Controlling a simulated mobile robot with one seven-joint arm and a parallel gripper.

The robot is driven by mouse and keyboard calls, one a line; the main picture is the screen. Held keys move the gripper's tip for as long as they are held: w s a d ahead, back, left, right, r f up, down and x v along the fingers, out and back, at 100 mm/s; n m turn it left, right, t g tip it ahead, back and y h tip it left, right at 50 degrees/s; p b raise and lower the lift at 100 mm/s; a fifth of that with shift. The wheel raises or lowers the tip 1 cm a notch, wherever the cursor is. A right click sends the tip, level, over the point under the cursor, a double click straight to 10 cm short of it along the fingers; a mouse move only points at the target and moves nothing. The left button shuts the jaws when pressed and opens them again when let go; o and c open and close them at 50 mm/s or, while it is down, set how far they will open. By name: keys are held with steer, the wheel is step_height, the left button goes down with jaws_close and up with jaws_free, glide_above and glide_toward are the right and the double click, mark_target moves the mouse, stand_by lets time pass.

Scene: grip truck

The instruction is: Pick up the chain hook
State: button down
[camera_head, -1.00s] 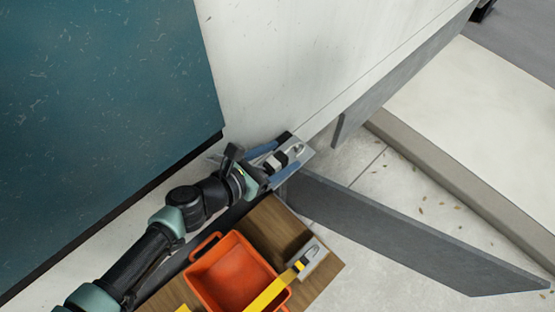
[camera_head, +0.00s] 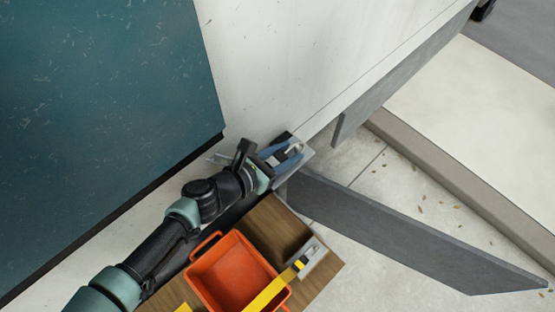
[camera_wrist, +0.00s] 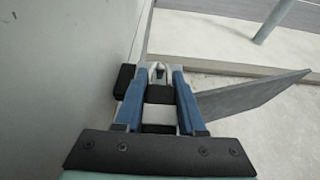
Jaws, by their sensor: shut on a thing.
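The chain hook (camera_wrist: 157,72), a small pale metal piece, shows between my blue fingertips in the wrist view. In the head view it is mostly hidden by my fingers. My gripper (camera_head: 288,153) is shut on it beside the lower corner of the white truck body, at a small grey metal plate (camera_head: 303,165). In the wrist view my gripper (camera_wrist: 158,80) has one blue finger on each side of the hook. I cannot tell whether the hook still touches the plate.
An orange bin (camera_head: 213,275) sits on a wooden surface (camera_head: 268,228) below my gripper. A dark grey panel (camera_head: 410,232) extends right. The white wall (camera_head: 290,60) is close above my gripper.

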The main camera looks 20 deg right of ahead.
steer(key=shift+r, duration=0.2)
steer(key=shift+r, duration=0.2)
steer(key=r, duration=0.3)
steer(key=shift+s+d, duration=0.1)
steer(key=shift+s, duration=0.2)
steer(key=s+d, duration=0.3)
steer(key=s, duration=0.5)
steer(key=s+d, duration=0.3)
steer(key=s, duration=0.5)
steer(key=shift+s, duration=0.2)
steer(key=shift+f, duration=0.15)
